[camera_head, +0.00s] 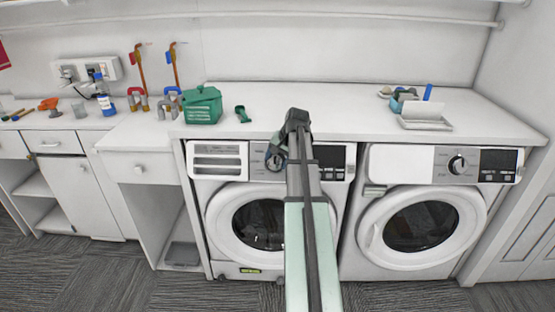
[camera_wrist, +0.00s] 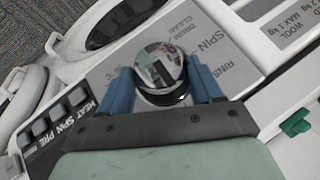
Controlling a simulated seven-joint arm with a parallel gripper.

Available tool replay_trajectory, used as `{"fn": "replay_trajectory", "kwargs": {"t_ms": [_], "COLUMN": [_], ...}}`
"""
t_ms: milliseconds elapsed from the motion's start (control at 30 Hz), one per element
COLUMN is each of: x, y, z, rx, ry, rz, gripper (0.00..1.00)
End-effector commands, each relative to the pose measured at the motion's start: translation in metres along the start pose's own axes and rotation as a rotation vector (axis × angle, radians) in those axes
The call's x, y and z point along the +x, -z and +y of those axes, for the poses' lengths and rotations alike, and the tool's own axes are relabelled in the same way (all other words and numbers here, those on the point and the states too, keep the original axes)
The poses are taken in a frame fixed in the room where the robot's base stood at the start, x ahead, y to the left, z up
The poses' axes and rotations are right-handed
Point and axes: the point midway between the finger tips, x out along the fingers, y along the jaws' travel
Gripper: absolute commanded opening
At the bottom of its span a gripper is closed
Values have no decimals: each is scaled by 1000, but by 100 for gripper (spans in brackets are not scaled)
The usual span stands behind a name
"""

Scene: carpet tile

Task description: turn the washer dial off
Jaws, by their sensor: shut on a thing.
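The left washer (camera_head: 218,193) stands under the white counter, with its control panel along the top. Its round silver dial (camera_wrist: 160,68) shows in the wrist view between the two blue fingers of my gripper (camera_wrist: 160,88). The fingers are shut on the dial from both sides. In the head view my gripper (camera_head: 277,156) is at the dial on the left washer's panel, and my arm covers part of the panel and door. Printed words such as "spin" and "rinse" show beside the dial; its pointer setting cannot be read.
A second washer (camera_head: 420,215) with its own dial (camera_head: 457,165) stands to the right. The middle of the counter is clear.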

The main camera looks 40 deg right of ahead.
Motion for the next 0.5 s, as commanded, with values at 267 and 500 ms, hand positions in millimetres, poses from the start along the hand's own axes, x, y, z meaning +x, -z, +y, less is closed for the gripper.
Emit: {"fn": "replay_trajectory", "kwargs": {"t_ms": [267, 500], "x": [0, 0], "y": [-1, 0], "z": [0, 0], "rx": [0, 0], "ry": [0, 1], "rz": [-2, -1], "gripper": [76, 90]}}
